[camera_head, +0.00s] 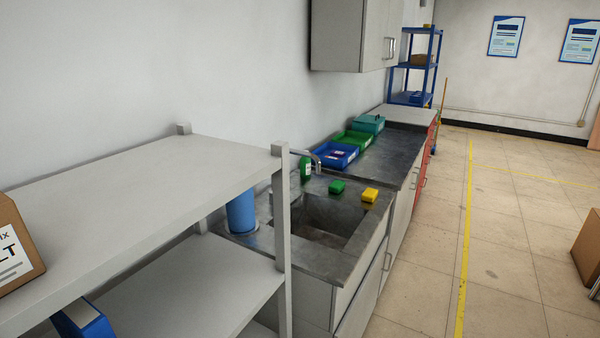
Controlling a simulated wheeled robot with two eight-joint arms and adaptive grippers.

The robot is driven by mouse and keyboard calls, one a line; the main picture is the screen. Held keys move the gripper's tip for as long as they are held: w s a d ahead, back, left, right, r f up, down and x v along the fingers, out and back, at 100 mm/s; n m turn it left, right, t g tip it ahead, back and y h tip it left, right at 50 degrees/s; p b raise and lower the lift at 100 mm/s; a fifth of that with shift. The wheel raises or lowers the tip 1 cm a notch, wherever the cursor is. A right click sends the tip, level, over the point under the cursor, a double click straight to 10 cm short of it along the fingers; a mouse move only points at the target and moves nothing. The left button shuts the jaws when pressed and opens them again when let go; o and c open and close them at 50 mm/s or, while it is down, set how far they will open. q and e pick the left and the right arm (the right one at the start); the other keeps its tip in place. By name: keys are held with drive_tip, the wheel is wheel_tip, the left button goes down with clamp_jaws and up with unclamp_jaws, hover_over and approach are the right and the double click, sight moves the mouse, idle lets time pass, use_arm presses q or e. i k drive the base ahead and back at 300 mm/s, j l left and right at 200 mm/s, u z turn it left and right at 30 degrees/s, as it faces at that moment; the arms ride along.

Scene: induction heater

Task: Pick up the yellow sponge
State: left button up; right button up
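The yellow sponge (370,195) lies on the dark counter just beyond the right far corner of the sink (322,220). A green sponge-like block (337,187) lies to its left, apart from it, behind the sink. A green bottle (306,169) stands further left by the tap. Neither of my grippers shows in the head view.
A grey shelf unit (150,185) fills the left foreground, with a cardboard box (18,245) on it. A blue cylinder (241,213) stands left of the sink. Blue (335,155) and green (352,139) trays sit further along the counter. Floor (510,270) on the right is largely clear.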

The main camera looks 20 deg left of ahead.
sight(369, 194)
drive_tip(key=i+l+u, duration=0.1)
drive_tip(key=i+l, duration=1.85)
drive_tip(key=l+u, duration=0.1)
drive_tip(key=u, duration=0.4)
drive_tip(key=i+l+u, duration=0.1)
drive_tip(key=u, duration=0.35)
drive_tip(key=l+u, duration=0.25)
drive_tip(key=u, duration=0.25)
drive_tip(key=l+u, duration=0.15)
drive_tip(key=u, duration=0.3)
